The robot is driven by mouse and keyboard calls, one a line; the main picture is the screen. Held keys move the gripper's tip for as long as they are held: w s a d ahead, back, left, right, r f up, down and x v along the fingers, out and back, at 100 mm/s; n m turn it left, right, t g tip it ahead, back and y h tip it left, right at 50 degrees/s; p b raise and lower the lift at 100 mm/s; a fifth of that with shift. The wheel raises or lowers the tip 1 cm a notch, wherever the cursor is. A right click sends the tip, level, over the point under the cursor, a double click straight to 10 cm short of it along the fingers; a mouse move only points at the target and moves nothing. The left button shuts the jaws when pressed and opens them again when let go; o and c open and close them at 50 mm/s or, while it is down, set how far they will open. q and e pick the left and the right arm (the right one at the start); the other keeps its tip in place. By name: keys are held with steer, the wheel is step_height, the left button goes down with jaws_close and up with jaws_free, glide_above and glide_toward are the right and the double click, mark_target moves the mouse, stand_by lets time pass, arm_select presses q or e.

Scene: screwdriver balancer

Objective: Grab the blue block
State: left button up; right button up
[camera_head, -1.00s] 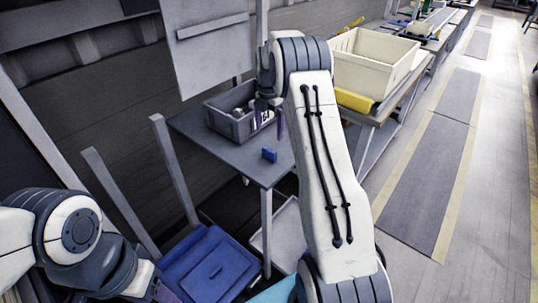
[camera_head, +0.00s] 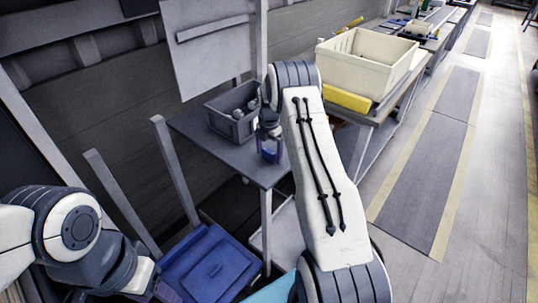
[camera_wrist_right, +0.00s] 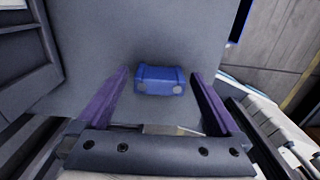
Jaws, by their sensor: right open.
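The blue block (camera_head: 271,157) stands on the grey table near its front corner. In the right wrist view the block (camera_wrist_right: 160,80) lies between and a little beyond the two purple fingers. My right gripper (camera_head: 270,149) is over the block in the head view, its fingers spread on either side of it. In the right wrist view the right gripper (camera_wrist_right: 159,76) is open and holds nothing; whether a finger touches the block, I cannot tell. My left gripper (camera_head: 158,290) is partly in view at the lower left, and its jaws cannot be made out.
A grey bin (camera_head: 232,118) with several parts stands behind the block on the table (camera_head: 215,150). A large cream crate (camera_head: 365,65) and a yellow box (camera_head: 347,98) stand on the bench to the right. A blue lid (camera_head: 208,265) lies below the table.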

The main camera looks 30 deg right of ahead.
steer(key=c, duration=1.3)
steer(key=shift+c, duration=0.2)
steer(key=shift+r, duration=0.15)
